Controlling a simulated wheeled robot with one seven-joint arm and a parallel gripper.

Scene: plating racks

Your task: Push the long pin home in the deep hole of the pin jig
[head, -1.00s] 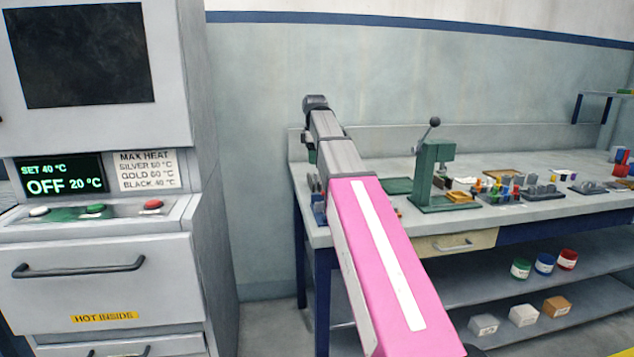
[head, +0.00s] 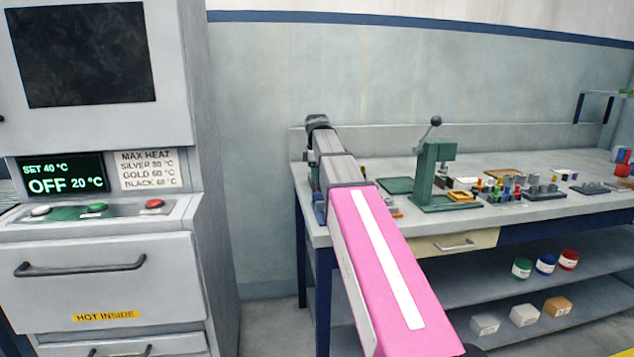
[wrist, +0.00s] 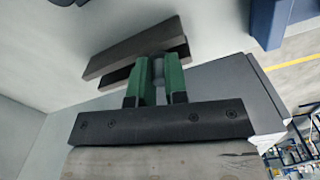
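In the wrist view my gripper (wrist: 159,78) has two green fingers with a narrow gap between them. A grey round piece (wrist: 158,70), which looks like the long pin, fills that gap, and the fingers appear closed on it. A long dark grey bar-shaped block (wrist: 135,48) lies just past the fingertips; I cannot tell if it is the pin jig, and no hole shows. In the head view my gripper is hidden behind my arm, which reaches over the left end of the workbench (head: 400,232).
A green lever press (head: 437,175) stands right of my arm, with a green mat (head: 396,185) beside it. Several small parts and blocks crowd the bench further right. Jars and boxes sit on the shelves below. A grey oven (head: 100,260) stands at the left.

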